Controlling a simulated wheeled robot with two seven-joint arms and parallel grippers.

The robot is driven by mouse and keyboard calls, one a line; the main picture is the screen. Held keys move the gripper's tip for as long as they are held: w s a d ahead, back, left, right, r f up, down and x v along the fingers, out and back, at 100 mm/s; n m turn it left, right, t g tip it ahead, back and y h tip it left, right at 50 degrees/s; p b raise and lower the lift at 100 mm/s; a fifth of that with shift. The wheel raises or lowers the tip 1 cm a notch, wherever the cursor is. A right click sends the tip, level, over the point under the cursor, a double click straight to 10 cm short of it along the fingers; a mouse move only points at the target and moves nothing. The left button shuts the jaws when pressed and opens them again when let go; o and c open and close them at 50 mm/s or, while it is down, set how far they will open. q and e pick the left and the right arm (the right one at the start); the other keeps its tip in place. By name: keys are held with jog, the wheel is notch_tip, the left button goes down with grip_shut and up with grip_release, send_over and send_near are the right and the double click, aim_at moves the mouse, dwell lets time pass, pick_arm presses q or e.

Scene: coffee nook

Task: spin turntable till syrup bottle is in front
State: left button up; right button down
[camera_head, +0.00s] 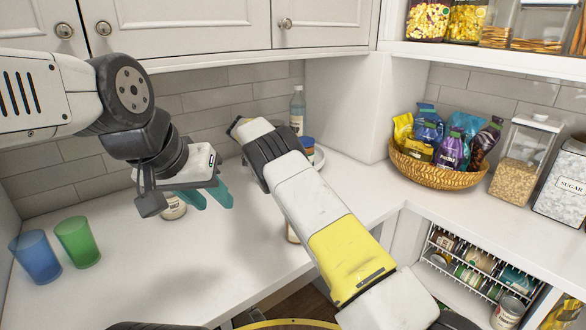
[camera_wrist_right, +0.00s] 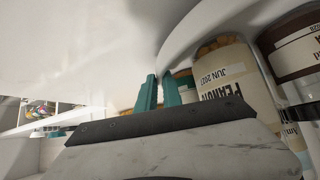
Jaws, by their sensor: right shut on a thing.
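The white turntable (camera_head: 319,157) stands on the counter near the back corner, mostly hidden by my right arm. A tall clear bottle with a pale label (camera_head: 297,112) rises at its back; I cannot read whether it is the syrup bottle. A jar with a coloured lid (camera_head: 308,143) sits near the rim. In the right wrist view, which looks upside down, the curved turntable edge (camera_wrist_right: 196,28) meets the teal fingers of my right gripper (camera_wrist_right: 160,92), shut on it. A peanut-labelled jar (camera_wrist_right: 222,82) is beside them. My left gripper (camera_head: 208,195) is open and empty above the counter.
A blue cup (camera_head: 36,257) and a green cup (camera_head: 77,242) stand at the left. A small jar (camera_head: 173,208) is close to my left gripper.

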jog(key=shift+s+a+f+g, duration=0.3)
jog(key=shift+s+f, duration=0.05)
jog(key=shift+f, duration=0.1)
jog(key=c, duration=1.6)
grip_release()
jog(key=shift+r, duration=0.25)
jog(key=shift+a+r, duration=0.1)
jog(key=shift+r, duration=0.1)
jog(key=v, duration=0.7)
jog(key=shift+s+a+r, duration=0.1)
jog(key=shift+a, duration=0.05)
